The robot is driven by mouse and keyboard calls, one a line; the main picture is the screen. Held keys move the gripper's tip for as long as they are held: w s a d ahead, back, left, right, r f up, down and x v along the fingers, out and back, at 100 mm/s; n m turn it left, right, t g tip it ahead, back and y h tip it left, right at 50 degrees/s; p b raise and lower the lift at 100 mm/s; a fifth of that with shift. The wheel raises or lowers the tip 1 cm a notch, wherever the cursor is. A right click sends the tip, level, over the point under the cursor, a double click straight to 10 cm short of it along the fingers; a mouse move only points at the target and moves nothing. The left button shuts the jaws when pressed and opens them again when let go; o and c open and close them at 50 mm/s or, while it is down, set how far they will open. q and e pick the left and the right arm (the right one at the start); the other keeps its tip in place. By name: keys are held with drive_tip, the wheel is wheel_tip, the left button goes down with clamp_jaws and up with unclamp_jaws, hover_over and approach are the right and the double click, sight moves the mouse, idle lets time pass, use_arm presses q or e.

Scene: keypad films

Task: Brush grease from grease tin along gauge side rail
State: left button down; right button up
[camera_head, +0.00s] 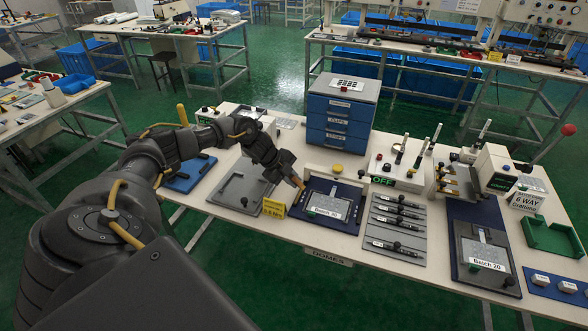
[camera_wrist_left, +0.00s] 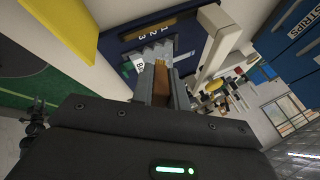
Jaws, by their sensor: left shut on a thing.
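My left gripper (camera_head: 293,180) is shut on a slim brown brush handle (camera_wrist_left: 162,84), which sits between its fingers in the left wrist view. The board also shows in the left wrist view (camera_wrist_left: 125,45), with the digits 1 2 3. My right gripper is out of view.
A yellow sign (camera_head: 273,208) stands left of the board. A blue drawer cabinet (camera_head: 338,120) stands behind. A grey tray with several black-handled tools (camera_head: 398,245) lies to the right. A grey plate (camera_head: 240,188) lies to the left. A second blue board (camera_head: 505,240) lies further right.

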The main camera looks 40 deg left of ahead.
use_arm(q)
drive_tip(key=shift+w+d+r+p, duration=0.15)
drive_tip(key=shift+r+p, duration=0.7)
drive_tip(key=shift+r, duration=0.5)
